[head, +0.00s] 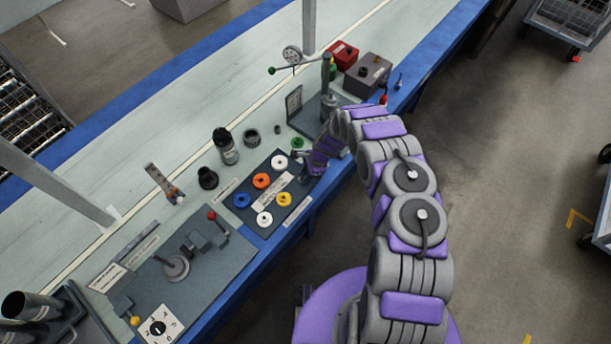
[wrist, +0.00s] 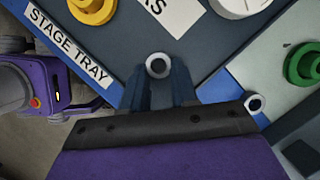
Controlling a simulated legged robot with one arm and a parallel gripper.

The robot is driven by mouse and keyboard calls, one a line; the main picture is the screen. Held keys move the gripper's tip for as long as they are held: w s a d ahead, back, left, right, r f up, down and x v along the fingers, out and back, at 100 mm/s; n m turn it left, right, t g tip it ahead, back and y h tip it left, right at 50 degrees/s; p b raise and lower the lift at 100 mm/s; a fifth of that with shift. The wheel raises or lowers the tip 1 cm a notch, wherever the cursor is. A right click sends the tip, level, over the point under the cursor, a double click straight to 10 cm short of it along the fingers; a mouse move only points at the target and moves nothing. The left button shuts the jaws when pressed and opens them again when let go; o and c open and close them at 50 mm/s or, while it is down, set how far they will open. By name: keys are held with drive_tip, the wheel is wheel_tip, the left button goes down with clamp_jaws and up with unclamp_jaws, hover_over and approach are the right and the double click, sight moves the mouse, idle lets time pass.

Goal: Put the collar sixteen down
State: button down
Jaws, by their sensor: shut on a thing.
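My gripper (head: 312,166) is low over the right edge of the dark collar tray (head: 247,217). In the wrist view my gripper's fingers (wrist: 158,88) are shut on a small pale grey ring (wrist: 158,66) with a dark hole, seen end-on at the fingertips. No number on it is readable, so I cannot tell if it is collar sixteen. In the head view the arm hides it. The tray also shows in the wrist view (wrist: 112,58), with a yellow ring (wrist: 92,8) and a white ring (wrist: 238,5). Whether the held ring touches the tray is unclear.
Orange (head: 261,181), blue (head: 242,200) and white (head: 264,218) rings lie on the tray. A green ring (head: 297,143) is beyond it. A fixture board (head: 190,257) lies left.

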drive_tip(key=shift+s+f, duration=0.15)
drive_tip(key=shift+f, duration=0.15)
